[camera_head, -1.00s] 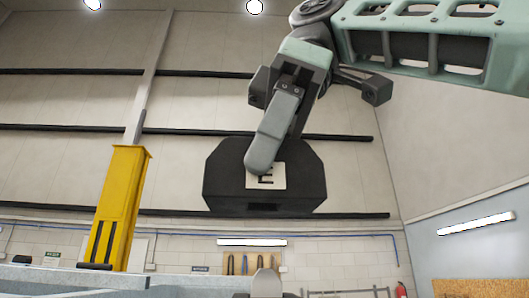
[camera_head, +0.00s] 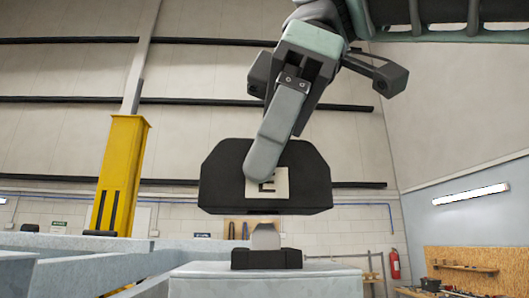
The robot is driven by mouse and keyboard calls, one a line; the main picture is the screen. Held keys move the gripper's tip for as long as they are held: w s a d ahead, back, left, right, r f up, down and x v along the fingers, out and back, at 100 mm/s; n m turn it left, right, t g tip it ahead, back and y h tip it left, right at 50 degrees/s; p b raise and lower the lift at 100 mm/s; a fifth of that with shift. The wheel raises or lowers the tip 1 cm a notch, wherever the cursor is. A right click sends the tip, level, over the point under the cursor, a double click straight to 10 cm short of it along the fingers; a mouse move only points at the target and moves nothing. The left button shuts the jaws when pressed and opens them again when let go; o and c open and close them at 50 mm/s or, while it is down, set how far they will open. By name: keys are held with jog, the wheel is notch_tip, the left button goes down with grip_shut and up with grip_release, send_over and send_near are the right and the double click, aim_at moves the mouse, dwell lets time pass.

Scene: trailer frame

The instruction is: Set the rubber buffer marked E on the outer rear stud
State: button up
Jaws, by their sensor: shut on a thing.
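The rubber buffer marked E (camera_head: 225,185) is a black block with cut-off upper corners and a white label, partly covered by a finger. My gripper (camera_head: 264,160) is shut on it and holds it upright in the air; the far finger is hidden. Below it, a light grey stud (camera_head: 265,238) stands up from a black base (camera_head: 266,259) on the end of a pale grey frame beam (camera_head: 266,283). The buffer is roughly above the stud in this view, with a small gap showing between them. Depth alignment cannot be told.
A yellow column (camera_head: 122,175) stands at the left behind pale grey frame beams (camera_head: 75,268). A workbench with a wooden pegboard (camera_head: 470,270) and a red fire extinguisher (camera_head: 394,264) are at the back right. The air around the buffer is clear.

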jog(key=shift+f, duration=0.2)
jog(key=shift+f+b, duration=1.3)
jog(key=o, duration=1.2)
jog(key=shift+r, duration=0.1)
jog(key=shift+o, duration=0.2)
jog(key=p+v, duration=0.1)
jog(key=v, duration=0.6)
jog(key=shift+d+r, duration=0.1)
jog(key=shift+r, duration=0.15)
